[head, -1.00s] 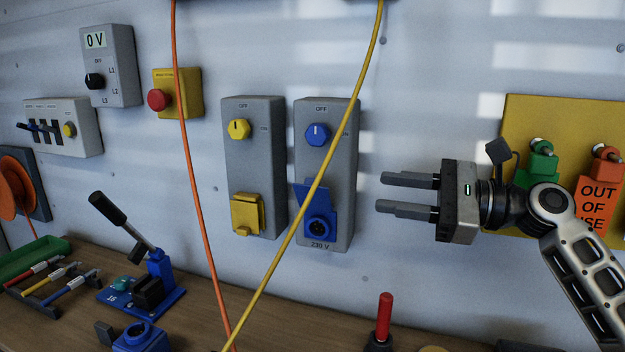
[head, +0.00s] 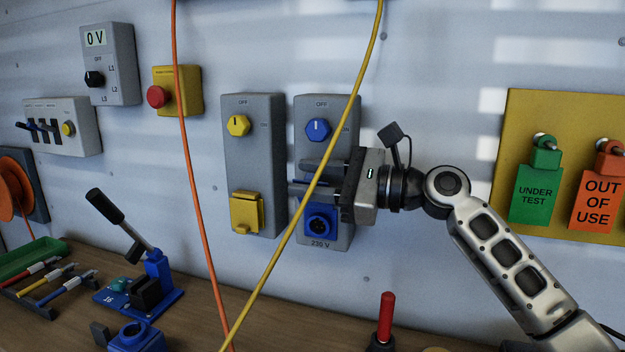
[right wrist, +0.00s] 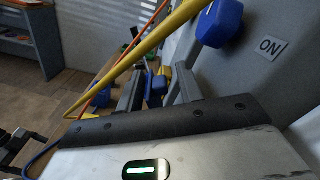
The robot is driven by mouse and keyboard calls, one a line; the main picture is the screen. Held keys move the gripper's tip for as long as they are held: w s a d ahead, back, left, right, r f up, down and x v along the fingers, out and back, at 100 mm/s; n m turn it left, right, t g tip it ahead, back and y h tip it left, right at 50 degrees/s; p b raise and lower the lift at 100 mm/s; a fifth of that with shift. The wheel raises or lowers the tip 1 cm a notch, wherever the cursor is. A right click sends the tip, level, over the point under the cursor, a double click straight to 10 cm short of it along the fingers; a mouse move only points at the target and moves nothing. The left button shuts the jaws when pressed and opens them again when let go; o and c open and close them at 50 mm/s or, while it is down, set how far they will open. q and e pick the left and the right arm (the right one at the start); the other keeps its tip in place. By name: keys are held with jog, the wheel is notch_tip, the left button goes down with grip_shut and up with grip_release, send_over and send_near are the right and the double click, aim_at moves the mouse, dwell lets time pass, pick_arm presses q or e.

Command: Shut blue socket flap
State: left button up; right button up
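The blue socket (head: 320,222) is on the lower part of the right grey box (head: 341,240), with its round opening facing out. Its blue flap stands raised above the opening; in the head view my right gripper mostly hides it. In the right wrist view a blue piece (right wrist: 156,84), apparently the flap, shows between the two fingers. My right gripper (head: 300,176) is open, its fingers reaching left across the box front, just below the blue knob (head: 317,130). Whether a finger touches the flap cannot be told. My left gripper is not in view.
A yellow cable (head: 330,165) hangs in front of the box and gripper; an orange cable (head: 190,170) hangs further left. A grey box with a yellow flap (head: 246,212) stands close on the left.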

grip_shut()
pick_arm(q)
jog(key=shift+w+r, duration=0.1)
pick_arm(e)
jog(key=shift+s, duration=0.1)
pick_arm(q)
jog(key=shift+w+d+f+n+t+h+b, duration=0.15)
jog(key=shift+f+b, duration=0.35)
jog(key=shift+b, duration=0.75)
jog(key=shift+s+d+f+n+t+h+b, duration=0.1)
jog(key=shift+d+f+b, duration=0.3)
jog(key=shift+b, duration=0.85)
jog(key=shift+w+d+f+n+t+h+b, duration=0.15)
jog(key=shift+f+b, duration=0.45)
jog(key=shift+b, duration=0.65)
pick_arm(e)
jog(key=s+f+n, duration=0.1)
jog(key=f+n, duration=0.2)
jog(key=n, duration=0.5)
jog(key=s+a+f+n, duration=0.1)
jog(key=s+f+n, duration=0.1)
jog(key=n, duration=0.5)
jog(key=shift+s+f+n, duration=0.2)
jog(key=shift+f+n, duration=0.2)
jog(key=shift+f, duration=0.45)
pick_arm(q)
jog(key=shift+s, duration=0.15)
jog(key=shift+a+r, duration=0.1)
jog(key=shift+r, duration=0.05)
